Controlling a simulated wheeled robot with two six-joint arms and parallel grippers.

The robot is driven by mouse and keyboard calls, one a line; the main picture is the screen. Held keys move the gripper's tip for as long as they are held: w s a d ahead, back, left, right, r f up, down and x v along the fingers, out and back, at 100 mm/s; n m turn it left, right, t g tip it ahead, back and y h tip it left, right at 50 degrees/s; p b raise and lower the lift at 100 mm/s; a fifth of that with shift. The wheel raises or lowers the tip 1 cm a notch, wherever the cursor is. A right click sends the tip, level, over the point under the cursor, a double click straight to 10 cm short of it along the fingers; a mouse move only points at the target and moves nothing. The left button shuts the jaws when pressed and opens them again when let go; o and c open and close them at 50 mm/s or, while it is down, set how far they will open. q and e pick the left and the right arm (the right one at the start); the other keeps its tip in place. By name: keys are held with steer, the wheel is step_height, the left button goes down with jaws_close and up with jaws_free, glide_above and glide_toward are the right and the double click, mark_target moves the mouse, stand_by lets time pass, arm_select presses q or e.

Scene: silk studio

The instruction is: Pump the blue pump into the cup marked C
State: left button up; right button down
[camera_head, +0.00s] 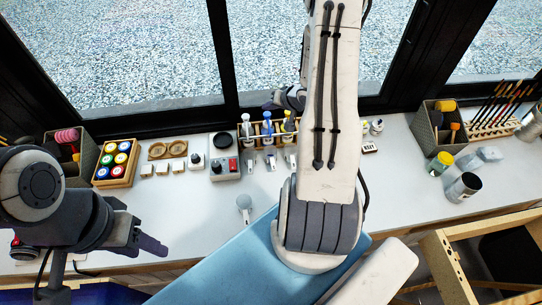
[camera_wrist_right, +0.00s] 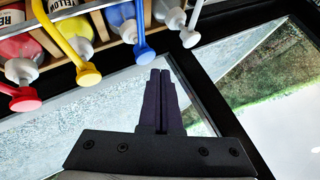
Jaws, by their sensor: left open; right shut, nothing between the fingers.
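The blue pump (camera_head: 267,127) stands in the row of pump bottles by the window, between a white pump (camera_head: 246,130) and a yellow one (camera_head: 288,125). In the right wrist view the blue pump (camera_wrist_right: 140,45) has a long bent spout. My right gripper (camera_wrist_right: 160,75) is shut and empty, close to the pump heads and apart from them. In the head view its arm hides part of the row. My left gripper (camera_head: 150,246) is open and empty at the lower left.
A red pump (camera_wrist_right: 25,100) shows in the right wrist view. A can (camera_head: 463,187) stands at right. The white table is clear around the cup.

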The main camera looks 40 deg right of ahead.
mark_target(268, 116)
step_height(268, 116, up, 6)
steer(key=p, duration=0.6)
steer(key=shift+a, duration=0.1)
stand_by(0.6)
steer(key=w+a+r+n+g+h+b, duration=0.1)
steer(key=w+a+n+g+b, duration=0.25)
steer(key=a, duration=0.65)
steer(key=s+a+r+n+b, duration=0.1)
steer(key=s+a+n+b, duration=0.15)
steer(key=a, duration=0.45)
steer(key=s+a+r+n+b, duration=0.1)
steer(key=s+a+n+b, duration=0.2)
steer(key=a, duration=0.4)
steer(key=s+a+n+g+b, duration=0.2)
steer(key=s+a, duration=0.2)
steer(key=s, duration=0.4)
steer(key=s+a+n+g+y+b, duration=0.1)
steer(key=s+a+n+b, duration=0.1)
steer(key=s+a, duration=0.3)
steer(key=s+a+n+g+b, duration=0.2)
steer(key=s+a+b, duration=0.1)
steer(key=s, duration=0.8)
steer(key=shift+s+a+f+n+g, duration=0.3)
steer(key=shift+s+a+f+g, duration=0.1)
steer(key=shift+a, duration=0.35)
